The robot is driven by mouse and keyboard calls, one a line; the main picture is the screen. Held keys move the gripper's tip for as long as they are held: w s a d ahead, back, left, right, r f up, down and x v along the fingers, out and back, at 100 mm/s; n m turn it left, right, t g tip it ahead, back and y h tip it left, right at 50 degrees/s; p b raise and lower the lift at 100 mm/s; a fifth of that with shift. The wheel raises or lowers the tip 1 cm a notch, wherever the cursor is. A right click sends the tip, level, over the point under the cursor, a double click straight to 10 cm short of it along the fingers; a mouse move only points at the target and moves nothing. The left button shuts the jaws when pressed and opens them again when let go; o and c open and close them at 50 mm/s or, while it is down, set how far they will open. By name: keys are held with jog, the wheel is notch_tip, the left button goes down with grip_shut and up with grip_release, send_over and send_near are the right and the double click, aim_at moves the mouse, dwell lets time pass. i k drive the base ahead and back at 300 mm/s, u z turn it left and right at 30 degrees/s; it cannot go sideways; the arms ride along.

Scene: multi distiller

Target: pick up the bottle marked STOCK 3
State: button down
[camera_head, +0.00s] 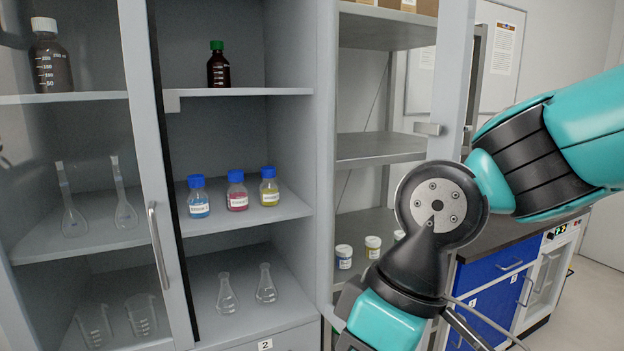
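Three small bottles with blue caps stand upright in a row on the middle shelf of the open cabinet bay. The left one holds blue liquid (198,198), the middle one magenta liquid (237,191), the right one yellow liquid (269,187). Each has a white label with print too small to read, so I cannot tell which is STOCK 3. My arm reaches in from the right and bends down at the lower right, apart from the bottles. My gripper's fingertips do not show.
A glazed door (157,220) with a bar handle covers the left bay. Another door (455,70) stands open at the right. A dark bottle (217,68) stands on the upper shelf, flasks (227,297) below. Small jars (343,257) stand on a neighbouring shelf.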

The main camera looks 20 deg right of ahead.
aim_at(268, 190)
jog(key=z, duration=0.05)
jog(key=k, duration=0.6)
jog(key=u, duration=0.5)
jog(key=i, duration=1.45)
jog(key=z, duration=0.35)
